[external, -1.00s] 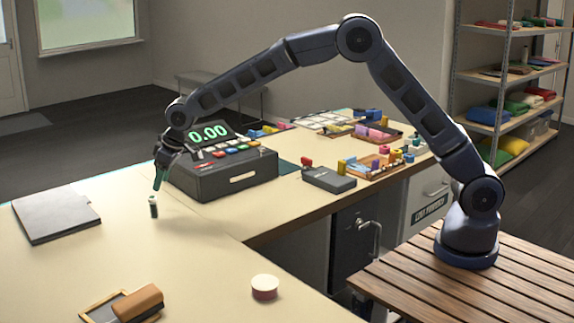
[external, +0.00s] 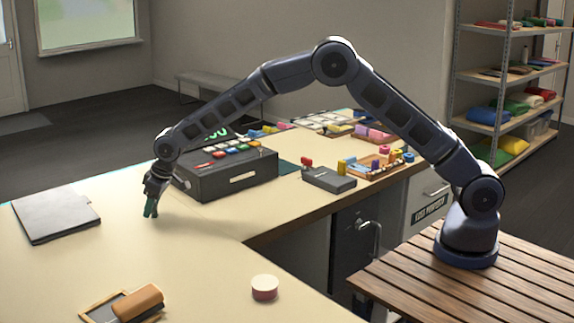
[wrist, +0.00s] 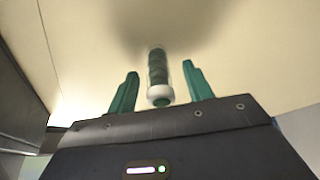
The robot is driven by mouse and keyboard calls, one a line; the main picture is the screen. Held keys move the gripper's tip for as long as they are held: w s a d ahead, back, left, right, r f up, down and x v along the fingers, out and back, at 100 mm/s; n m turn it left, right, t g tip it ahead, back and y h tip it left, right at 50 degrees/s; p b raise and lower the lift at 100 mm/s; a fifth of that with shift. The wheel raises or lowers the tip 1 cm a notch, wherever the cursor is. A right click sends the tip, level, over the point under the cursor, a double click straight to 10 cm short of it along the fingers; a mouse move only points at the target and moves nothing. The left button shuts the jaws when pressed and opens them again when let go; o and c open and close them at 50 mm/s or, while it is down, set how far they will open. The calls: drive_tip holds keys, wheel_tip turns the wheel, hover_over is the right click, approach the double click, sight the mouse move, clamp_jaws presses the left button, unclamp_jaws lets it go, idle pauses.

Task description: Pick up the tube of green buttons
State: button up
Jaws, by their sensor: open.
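The black cash register (external: 227,175) stands close on the right of my gripper. A grey folder (external: 55,216) lies to the left. The counter between is clear.

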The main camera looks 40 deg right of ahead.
drive_tip(key=shift+w+a+f, duration=0.15)
drive_tip(key=shift+w+f, duration=0.05)
drive_tip(key=shift+f, duration=0.35)
drive_tip(key=shift+c, duration=0.2)
drive_tip(key=c, duration=1)
